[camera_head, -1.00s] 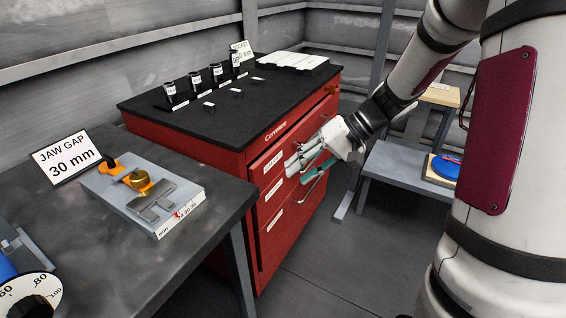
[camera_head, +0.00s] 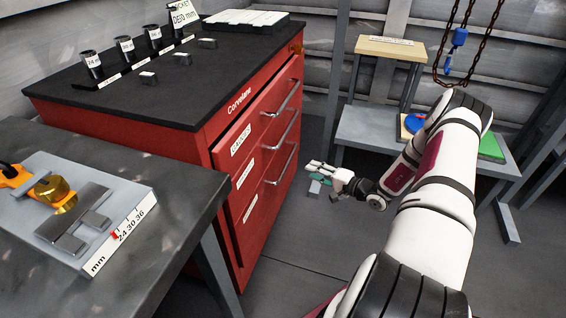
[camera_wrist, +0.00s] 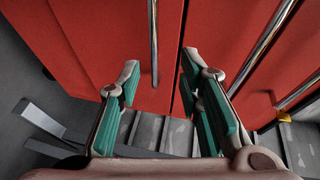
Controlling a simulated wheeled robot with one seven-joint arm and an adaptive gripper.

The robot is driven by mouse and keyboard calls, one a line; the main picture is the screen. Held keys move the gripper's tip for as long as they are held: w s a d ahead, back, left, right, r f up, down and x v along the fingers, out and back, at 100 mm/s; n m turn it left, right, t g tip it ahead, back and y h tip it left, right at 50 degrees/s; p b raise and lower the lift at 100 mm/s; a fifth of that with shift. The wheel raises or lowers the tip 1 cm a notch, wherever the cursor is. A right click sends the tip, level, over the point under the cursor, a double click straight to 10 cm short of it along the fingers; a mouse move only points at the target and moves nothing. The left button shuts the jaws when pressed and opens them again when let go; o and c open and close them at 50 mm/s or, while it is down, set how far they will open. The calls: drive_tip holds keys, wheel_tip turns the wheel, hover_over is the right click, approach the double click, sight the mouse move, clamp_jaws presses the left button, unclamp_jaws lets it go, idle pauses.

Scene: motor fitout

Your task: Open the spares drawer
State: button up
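All three look closed. The handles are top (camera_head: 281,98), middle (camera_head: 284,130) and bottom (camera_head: 283,166). My gripper (camera_head: 316,180) is right of the bottom handle, apart from it, pointing at the cabinet front. In the wrist view my gripper (camera_wrist: 160,72) is open, teal pads apart and empty. A handle bar (camera_wrist: 154,42) shows ahead between the fingertips, seemingly not touching.
A grey bench (camera_head: 150,225) with a jaw gauge (camera_head: 85,225) stands at the left front. Several black sockets stand on the cabinet's top (camera_head: 130,105). A grey shelf (camera_head: 370,130) is at the back right. The floor (camera_head: 310,250) before the drawers is clear.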

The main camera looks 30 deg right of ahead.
sight(288, 161)
drive_tip(key=b+x, duration=0.1)
drive_tip(key=x, duration=0.3)
drive_tip(key=b+x, duration=0.1)
drive_tip(key=x, duration=0.4)
drive_tip(key=d+f+b+x, duration=0.1)
drive_tip(key=x, duration=0.3)
drive_tip(key=shift+w+a, duration=0.15)
drive_tip(key=shift+w, duration=0.3)
clamp_jaws()
